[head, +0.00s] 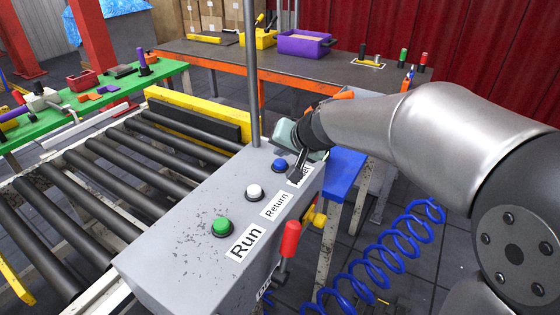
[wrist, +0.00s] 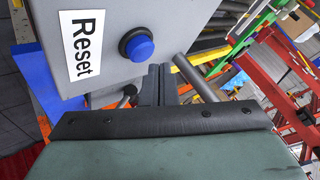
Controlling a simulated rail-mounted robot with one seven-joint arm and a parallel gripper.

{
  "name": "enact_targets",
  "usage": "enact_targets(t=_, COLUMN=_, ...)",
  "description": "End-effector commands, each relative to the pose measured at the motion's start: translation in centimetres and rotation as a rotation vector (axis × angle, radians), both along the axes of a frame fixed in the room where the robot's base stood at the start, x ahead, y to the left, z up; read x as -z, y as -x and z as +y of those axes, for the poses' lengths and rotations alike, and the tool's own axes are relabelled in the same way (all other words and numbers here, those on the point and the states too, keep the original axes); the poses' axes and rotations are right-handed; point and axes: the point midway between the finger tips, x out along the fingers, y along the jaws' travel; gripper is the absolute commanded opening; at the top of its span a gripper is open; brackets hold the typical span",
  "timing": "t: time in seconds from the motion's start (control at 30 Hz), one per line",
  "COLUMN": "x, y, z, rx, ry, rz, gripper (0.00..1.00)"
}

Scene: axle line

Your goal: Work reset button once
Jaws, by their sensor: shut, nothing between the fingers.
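The reset button is a blue push button (head: 280,165) at the far end of the grey control box (head: 180,262) in the head view. In the wrist view the blue button (wrist: 138,47) stands on a dark collar beside the white "Reset" label (wrist: 80,45). My gripper (wrist: 160,72) is shut and empty. Its fingertips show just below and right of the button in the wrist view; I cannot tell whether they touch it. In the head view my gripper (head: 297,165) is over the box's far end and partly covers the Reset label.
A white Return button (head: 254,191) and a green Run button (head: 221,227) are on the same box. A red-handled lever (head: 289,240) is on its side. A grey post (head: 252,75) rises behind the box. A roller conveyor (head: 90,190) lies left; a blue coiled hose (head: 385,250) hangs right.

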Motion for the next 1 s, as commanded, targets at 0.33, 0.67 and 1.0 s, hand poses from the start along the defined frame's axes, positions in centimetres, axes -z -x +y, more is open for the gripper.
enact_targets(t=0.33, x=0.00, y=0.00, z=0.00, rx=0.000, ry=0.000, rz=0.000, gripper=0.00)
enact_targets(t=0.67, x=0.02, y=0.00, z=0.00, rx=0.000, ry=0.000, rz=0.000, gripper=0.00)
enact_targets(t=1.0, x=0.92, y=-0.01, z=0.00, rx=0.001, ry=0.000, rz=-0.001, gripper=0.00)
